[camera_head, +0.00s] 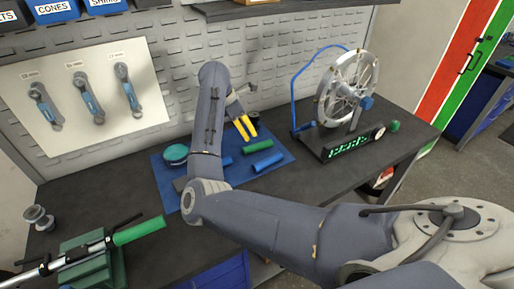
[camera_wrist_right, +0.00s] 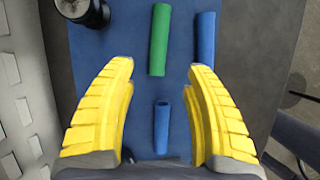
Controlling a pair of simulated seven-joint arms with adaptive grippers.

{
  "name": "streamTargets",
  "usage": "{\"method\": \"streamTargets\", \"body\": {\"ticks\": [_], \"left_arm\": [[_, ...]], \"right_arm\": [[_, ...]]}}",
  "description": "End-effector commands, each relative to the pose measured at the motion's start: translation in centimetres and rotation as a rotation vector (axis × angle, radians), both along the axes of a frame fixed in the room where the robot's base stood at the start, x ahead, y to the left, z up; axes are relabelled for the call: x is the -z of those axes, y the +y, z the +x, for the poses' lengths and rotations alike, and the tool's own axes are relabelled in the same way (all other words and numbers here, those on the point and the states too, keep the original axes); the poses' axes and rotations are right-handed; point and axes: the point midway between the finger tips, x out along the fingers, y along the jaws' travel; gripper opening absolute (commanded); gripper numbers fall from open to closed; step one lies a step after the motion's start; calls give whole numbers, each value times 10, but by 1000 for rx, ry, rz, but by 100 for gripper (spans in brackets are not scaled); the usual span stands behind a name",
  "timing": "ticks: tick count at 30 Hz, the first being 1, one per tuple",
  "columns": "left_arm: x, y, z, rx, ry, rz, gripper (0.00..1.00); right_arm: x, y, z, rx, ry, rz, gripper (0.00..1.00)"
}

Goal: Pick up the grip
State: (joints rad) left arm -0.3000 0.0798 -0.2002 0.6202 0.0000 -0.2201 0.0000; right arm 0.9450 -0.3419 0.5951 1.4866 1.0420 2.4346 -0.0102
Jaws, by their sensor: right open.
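My right gripper (camera_head: 243,127) has yellow fingers and is over the blue mat (camera_head: 285,150) on the workbench. In the right wrist view its fingers (camera_wrist_right: 162,120) are wide apart with nothing clamped. A short blue tube-shaped grip (camera_wrist_right: 161,128) lies on the mat between them in the picture, apart from both. A longer green grip (camera_wrist_right: 159,40) and a longer blue grip (camera_wrist_right: 204,37) lie beyond the fingertips; the head view also shows this green grip (camera_head: 258,147) and a blue one (camera_head: 268,162). Another green grip (camera_head: 139,231) is on a handlebar. My left gripper is out of view.
The handlebar is in a green clamp (camera_head: 86,270) at the front left. A turquoise round tin (camera_head: 175,154) sits on the mat's left. A wheel (camera_head: 347,85) on a stand with a green display is at the right. The pegboard wall is behind.

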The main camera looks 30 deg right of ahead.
Motion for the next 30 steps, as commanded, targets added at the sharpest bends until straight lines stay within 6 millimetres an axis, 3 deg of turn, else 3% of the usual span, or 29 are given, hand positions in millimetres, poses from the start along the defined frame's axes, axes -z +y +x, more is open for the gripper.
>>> {"method": "streamTargets", "body": {"ticks": [9,20,30], "left_arm": [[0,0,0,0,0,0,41],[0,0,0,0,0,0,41],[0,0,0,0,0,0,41]], "right_arm": [[47,-21,-3,-1,2,-3,52],[65,-28,-3,0,0,-3,52],[99,-46,-4,-1,2,-4,52]]}}
